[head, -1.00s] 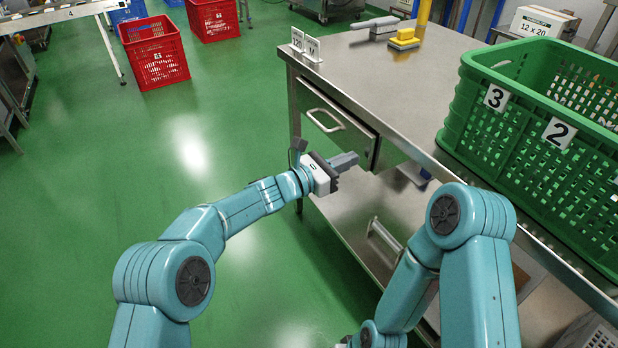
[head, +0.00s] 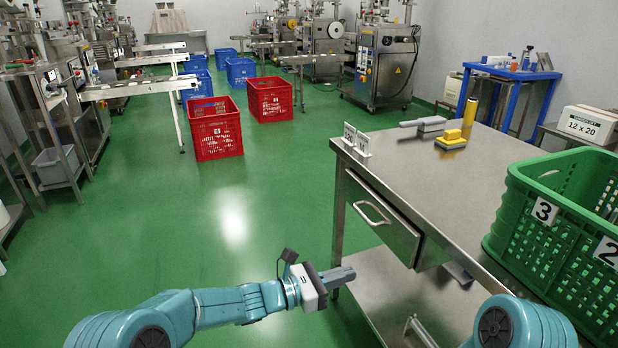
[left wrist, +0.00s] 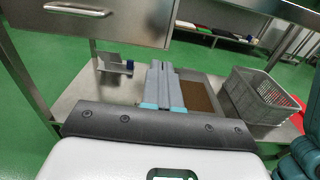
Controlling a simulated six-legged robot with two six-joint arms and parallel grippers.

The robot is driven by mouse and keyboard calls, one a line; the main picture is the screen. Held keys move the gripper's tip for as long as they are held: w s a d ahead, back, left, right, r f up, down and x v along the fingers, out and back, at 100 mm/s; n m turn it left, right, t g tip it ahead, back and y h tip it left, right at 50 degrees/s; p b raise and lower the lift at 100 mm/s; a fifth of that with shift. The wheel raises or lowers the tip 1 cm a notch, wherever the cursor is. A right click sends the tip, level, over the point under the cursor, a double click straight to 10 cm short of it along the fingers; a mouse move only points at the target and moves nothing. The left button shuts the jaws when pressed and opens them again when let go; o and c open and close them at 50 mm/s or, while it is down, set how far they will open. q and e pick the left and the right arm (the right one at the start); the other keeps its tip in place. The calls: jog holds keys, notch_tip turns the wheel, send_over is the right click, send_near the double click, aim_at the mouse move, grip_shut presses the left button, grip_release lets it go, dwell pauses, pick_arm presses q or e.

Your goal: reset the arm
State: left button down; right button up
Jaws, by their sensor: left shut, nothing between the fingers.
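My left gripper (head: 338,276) is shut and empty in the head view. It is held out level in front of the steel table (head: 480,190), below its drawer (head: 380,215) and near the front leg. In the left wrist view the closed grey fingers (left wrist: 165,85) point towards the table's lower shelf (left wrist: 125,88), with the drawer front (left wrist: 110,20) above left. My right arm shows only as a teal joint at the lower right of the head view; its gripper is out of the frame.
A green crate (head: 535,215) stands on the table's right side. A yellow block (head: 450,143) and number cards (head: 356,145) are on the tabletop. Red crates (head: 215,130) stand on the open green floor. A grey basket (left wrist: 258,95) is on the lower shelf.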

pick_arm(q)
jog(key=s+a+f+m+g+y, duration=0.1)
jog(key=s+a+f+g+y, duration=0.2)
jog(key=f, duration=0.4)
jog(key=s+a+f+m+y, duration=0.2)
jog(key=s+f, duration=0.2)
jog(key=f, duration=0.3)
jog(key=s+a+f+m+g+y, duration=0.3)
jog(key=s+a+f+m+y, duration=0.6)
jog(key=s+a+f, duration=0.85)
jog(key=s+r+m, duration=0.2)
jog(key=s+m, duration=0.5)
notch_tip(320, 180, up, 26)
jog(key=h+p, duration=0.1)
jog(key=p, duration=2.5)
jog(key=shift+w+a+f+t, duration=0.25)
jog(key=shift+a+t, duration=0.05)
jog(key=shift+t, duration=0.1)
jog(key=shift+s, duration=0.15)
